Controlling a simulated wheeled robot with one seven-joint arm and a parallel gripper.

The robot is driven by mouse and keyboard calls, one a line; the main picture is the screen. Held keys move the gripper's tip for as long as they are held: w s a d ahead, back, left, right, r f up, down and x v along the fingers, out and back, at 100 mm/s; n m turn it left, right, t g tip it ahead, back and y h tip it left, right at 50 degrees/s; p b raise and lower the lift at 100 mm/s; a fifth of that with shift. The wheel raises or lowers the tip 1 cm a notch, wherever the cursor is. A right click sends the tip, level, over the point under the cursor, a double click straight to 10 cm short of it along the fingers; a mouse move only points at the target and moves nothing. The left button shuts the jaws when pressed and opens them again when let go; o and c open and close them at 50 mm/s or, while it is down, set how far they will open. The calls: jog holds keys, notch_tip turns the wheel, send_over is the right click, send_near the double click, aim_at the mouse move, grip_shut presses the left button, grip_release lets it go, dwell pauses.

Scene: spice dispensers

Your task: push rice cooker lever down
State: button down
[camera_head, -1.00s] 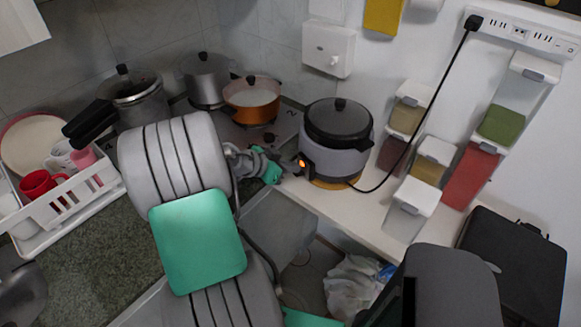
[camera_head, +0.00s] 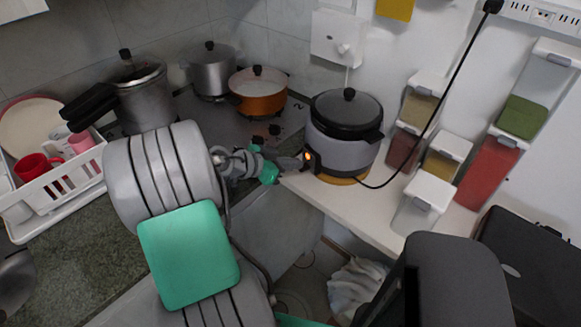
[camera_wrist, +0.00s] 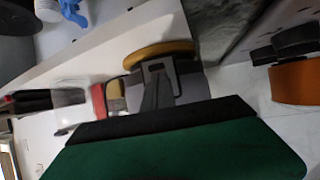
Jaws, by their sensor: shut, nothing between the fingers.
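The rice cooker (camera_head: 342,150), grey with a black lid and handles, stands on a round wooden board (camera_head: 345,180) on the white counter. An orange light (camera_head: 308,156) glows on its dark front panel (camera_head: 314,168). My gripper (camera_head: 298,163) is shut and empty, its tips right in front of that panel; I cannot tell whether they touch. The lever is too small and covered to make out. In the wrist view, my dark gripper fingers (camera_wrist: 157,88) overlap a grey part of the cooker (camera_wrist: 192,88), with the wooden board (camera_wrist: 157,52) beyond; my green gripper housing hides the rest.
An orange pot (camera_head: 258,98) and silver pots stand on the stove at the left. Spice dispensers (camera_head: 440,160) hang right of the cooker. The black cord (camera_head: 440,108) runs up to the wall strip. A dish rack (camera_head: 60,188) stands far left.

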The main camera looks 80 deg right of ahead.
jog(key=shift+w+a+f, duration=0.1)
jog(key=shift+a+f, duration=0.05)
jog(key=shift+f, duration=0.1)
jog(key=shift+r, duration=0.8)
jog(key=w+a+f+b, duration=0.1)
jog(key=w+a+b, duration=0.1)
jog(key=w+a, duration=0.4)
jog(key=shift+w+a+f, duration=0.2)
jog(key=shift+w+a, duration=0.2)
jog(key=shift+a, duration=0.25)
